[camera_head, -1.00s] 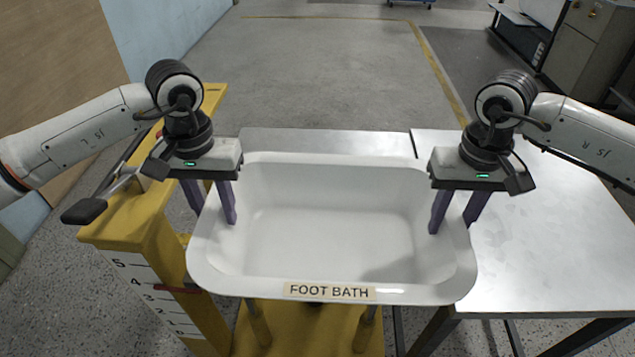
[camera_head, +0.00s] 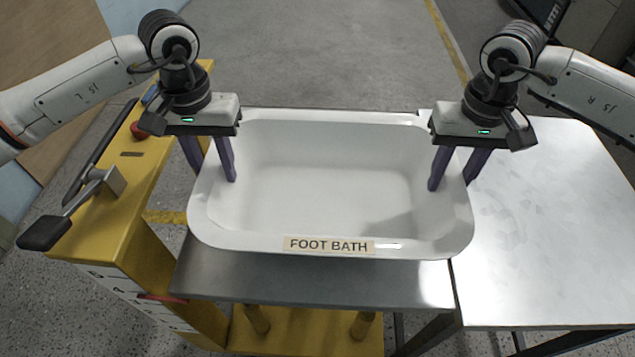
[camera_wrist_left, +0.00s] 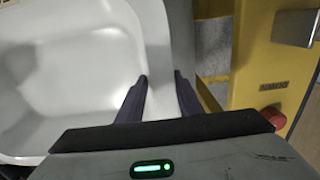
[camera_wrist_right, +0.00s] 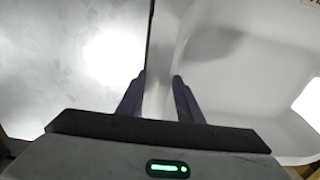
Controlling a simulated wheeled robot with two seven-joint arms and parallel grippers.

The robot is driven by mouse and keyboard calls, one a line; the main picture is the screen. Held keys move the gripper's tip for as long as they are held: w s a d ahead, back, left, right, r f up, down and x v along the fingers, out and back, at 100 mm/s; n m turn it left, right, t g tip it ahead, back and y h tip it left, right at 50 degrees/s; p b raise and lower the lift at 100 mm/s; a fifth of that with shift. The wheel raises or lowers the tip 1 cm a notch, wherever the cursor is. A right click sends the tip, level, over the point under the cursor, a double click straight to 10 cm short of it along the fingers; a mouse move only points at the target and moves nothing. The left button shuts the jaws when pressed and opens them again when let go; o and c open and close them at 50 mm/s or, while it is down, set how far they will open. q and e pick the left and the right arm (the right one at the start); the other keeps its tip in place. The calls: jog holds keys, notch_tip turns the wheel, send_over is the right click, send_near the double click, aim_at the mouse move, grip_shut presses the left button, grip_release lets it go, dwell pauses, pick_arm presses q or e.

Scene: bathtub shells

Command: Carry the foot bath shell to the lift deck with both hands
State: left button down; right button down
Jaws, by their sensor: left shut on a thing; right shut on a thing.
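The foot bath shell (camera_head: 325,185) is a white basin with a "FOOT BATH" label on its front rim. It is over the grey metal lift deck (camera_head: 330,280); I cannot tell whether it touches the deck. My left gripper (camera_head: 210,175) is shut on the shell's left rim, one finger inside and one outside. The left wrist view shows the rim between its fingers (camera_wrist_left: 162,95). My right gripper (camera_head: 455,180) is shut on the right rim the same way. The right wrist view shows that rim between the fingers (camera_wrist_right: 158,95). The shell looks about level.
A yellow lift column (camera_head: 150,200) with a lever (camera_head: 75,210), a red button (camera_head: 140,130) and a number scale stands at the left. A metal table (camera_head: 550,230) adjoins the deck on the right, its top clear. Open floor lies beyond.

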pick_arm(q)
jog(key=shift+f, duration=0.15)
pick_arm(e)
jog(key=shift+f, duration=0.15)
